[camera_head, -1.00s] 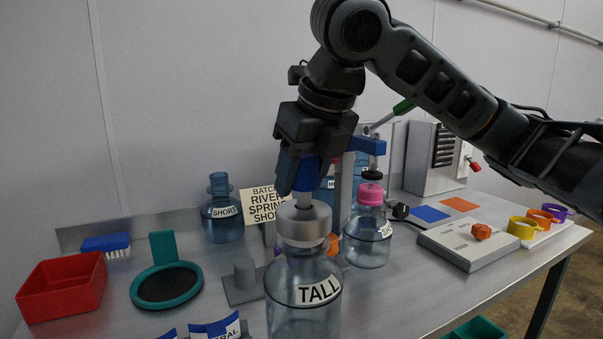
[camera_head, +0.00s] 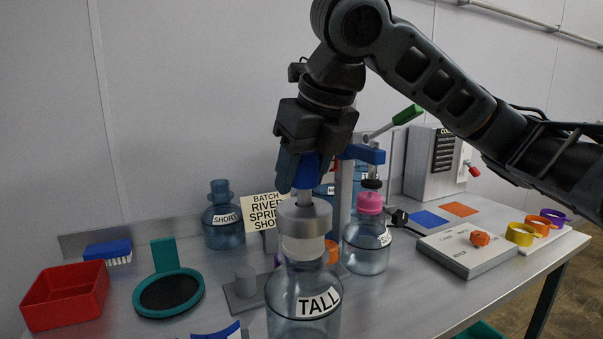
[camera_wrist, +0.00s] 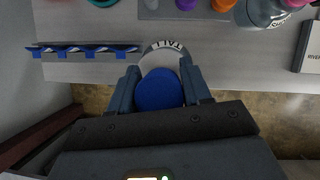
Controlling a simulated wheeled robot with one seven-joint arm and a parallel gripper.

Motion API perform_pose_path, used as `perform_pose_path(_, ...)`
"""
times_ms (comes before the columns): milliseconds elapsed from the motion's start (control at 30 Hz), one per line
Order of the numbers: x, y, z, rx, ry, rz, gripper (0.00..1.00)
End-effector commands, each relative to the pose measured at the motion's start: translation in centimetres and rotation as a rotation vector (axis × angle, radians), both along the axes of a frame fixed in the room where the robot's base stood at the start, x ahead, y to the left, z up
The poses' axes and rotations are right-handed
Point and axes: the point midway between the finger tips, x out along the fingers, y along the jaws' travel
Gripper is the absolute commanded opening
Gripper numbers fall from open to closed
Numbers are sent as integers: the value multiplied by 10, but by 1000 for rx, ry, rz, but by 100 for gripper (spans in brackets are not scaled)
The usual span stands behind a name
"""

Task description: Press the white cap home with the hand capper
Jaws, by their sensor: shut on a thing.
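My gripper (camera_head: 303,172) is shut on the blue handle of the hand capper (camera_head: 306,218), held upright with its grey bell downward. The blue knob also shows between the fingers in the wrist view (camera_wrist: 160,90). The clear jug labelled TALL (camera_head: 303,300) stands directly below on the bench. The white cap (camera_head: 303,248) shows as a pale band between the bell's lower rim and the jug's shoulder. I cannot tell whether the bell touches the cap or how far down the cap sits.
A jug with a pink cap (camera_head: 367,248) stands close to the right, before a press with a green lever (camera_head: 407,115). A grey panel (camera_head: 465,250) is right.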

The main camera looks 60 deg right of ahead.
Motion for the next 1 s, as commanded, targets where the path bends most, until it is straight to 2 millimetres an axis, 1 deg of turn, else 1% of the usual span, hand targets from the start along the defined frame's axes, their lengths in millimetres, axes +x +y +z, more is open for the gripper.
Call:
perform_pose_path(33,0,0,6,0,-1,0,12)
perform_pose_path(800,0,0,47,0,-1,0,12)
perform_pose_path(1000,0,0,48,0,-1,0,12)
